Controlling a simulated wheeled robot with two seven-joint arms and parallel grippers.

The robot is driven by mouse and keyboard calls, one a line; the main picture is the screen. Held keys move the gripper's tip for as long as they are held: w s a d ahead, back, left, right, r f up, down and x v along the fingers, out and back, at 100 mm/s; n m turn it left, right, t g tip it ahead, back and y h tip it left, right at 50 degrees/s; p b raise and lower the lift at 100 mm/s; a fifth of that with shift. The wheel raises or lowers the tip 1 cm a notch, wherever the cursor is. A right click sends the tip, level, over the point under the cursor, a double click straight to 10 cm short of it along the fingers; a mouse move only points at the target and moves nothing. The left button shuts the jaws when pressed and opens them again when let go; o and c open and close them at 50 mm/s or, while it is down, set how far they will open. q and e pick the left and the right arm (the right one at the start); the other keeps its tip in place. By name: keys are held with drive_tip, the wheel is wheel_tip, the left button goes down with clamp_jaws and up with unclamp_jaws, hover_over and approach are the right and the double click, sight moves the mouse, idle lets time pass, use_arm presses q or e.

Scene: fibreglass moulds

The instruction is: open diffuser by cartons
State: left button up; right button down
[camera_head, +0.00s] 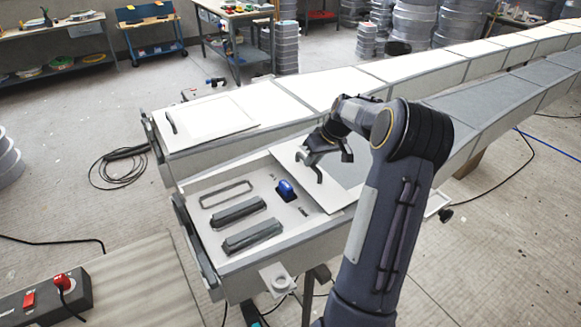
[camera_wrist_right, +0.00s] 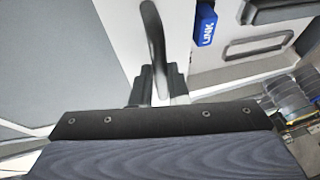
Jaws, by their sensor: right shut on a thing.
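Two long pale box-shaped bodies run side by side in the head view. The near one (camera_head: 325,243) has an open compartment at its front end. A pale lid panel (camera_head: 326,200) lies behind this compartment, slid back or set across the body. My right gripper (camera_head: 312,158) is shut on the panel's dark curved handle (camera_head: 317,173). The handle (camera_wrist_right: 153,40) stands between the fingers in the right wrist view. The far body's panel (camera_head: 215,117) covers its front end and has a dark handle (camera_head: 171,122). My left gripper is out of view. I cannot make out cartons.
The open compartment holds a blue part (camera_head: 286,190), a thin frame (camera_head: 226,194) and dark bars (camera_head: 252,236). A red-button switch box (camera_head: 45,298) sits at lower left. Cables (camera_head: 118,160) lie on the floor. Workbenches (camera_head: 235,12) stand behind.

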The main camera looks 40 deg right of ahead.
sight(326, 169)
drive_tip(key=shift+s+d, duration=0.2)
drive_tip(key=shift+d, duration=0.65)
drive_tip(key=shift+s+d, duration=0.2)
drive_tip(key=shift+d, duration=0.7)
drive_tip(key=shift+s+d, duration=0.2)
drive_tip(key=shift+d, duration=0.65)
drive_tip(key=c, duration=1.4)
unclamp_jaws()
drive_tip(key=b+v, duration=0.1)
drive_tip(key=v, duration=0.7)
drive_tip(key=shift+f, duration=0.1)
